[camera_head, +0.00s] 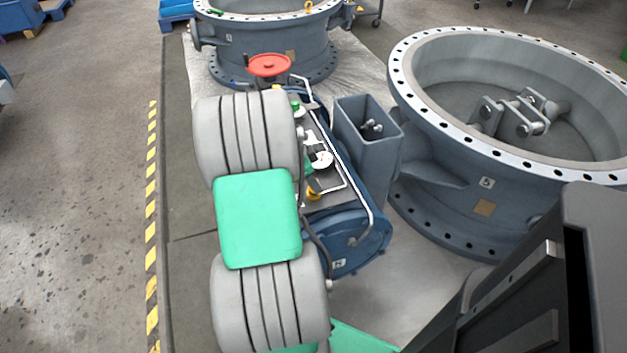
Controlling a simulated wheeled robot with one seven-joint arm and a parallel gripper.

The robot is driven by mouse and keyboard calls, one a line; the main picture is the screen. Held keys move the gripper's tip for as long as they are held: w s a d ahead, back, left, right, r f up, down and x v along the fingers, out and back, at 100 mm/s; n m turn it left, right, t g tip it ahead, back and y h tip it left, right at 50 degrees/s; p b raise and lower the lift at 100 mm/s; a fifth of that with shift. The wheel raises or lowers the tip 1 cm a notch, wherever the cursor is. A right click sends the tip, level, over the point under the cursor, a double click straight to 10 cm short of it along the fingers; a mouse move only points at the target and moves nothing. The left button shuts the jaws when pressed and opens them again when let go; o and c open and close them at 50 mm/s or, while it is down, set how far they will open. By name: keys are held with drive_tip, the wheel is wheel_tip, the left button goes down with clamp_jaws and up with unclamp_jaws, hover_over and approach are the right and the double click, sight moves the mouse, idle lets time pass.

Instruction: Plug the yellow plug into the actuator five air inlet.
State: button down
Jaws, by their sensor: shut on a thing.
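A blue actuator (352,238) lies in the middle of the picture, beside the large butterfly valve at the right. A fittings panel (324,182) with a white round dial, thin pipes and small parts sits on it. A small yellow-orange part (313,193) shows at the panel's near end; I cannot tell whether it is the yellow plug. The air inlet cannot be made out. My grey arm with its green cover crosses in front of the actuator's left side and hides part of it. My gripper cannot be seen, nor anything it holds.
A red handwheel (269,65) stands behind my arm, before another valve (285,50). Floor left of the yellow-black stripe (151,215) is clear.

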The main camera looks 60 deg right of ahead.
drive_tip(key=shift+f+b, duration=0.6)
drive_tip(key=shift+f, duration=0.1)
idle(0.9)
drive_tip(key=c, duration=0.6)
unclamp_jaws()
drive_tip(key=shift+o, duration=0.2)
drive_tip(key=shift+r+p, duration=2.55)
drive_tip(key=shift+r, duration=1.25)
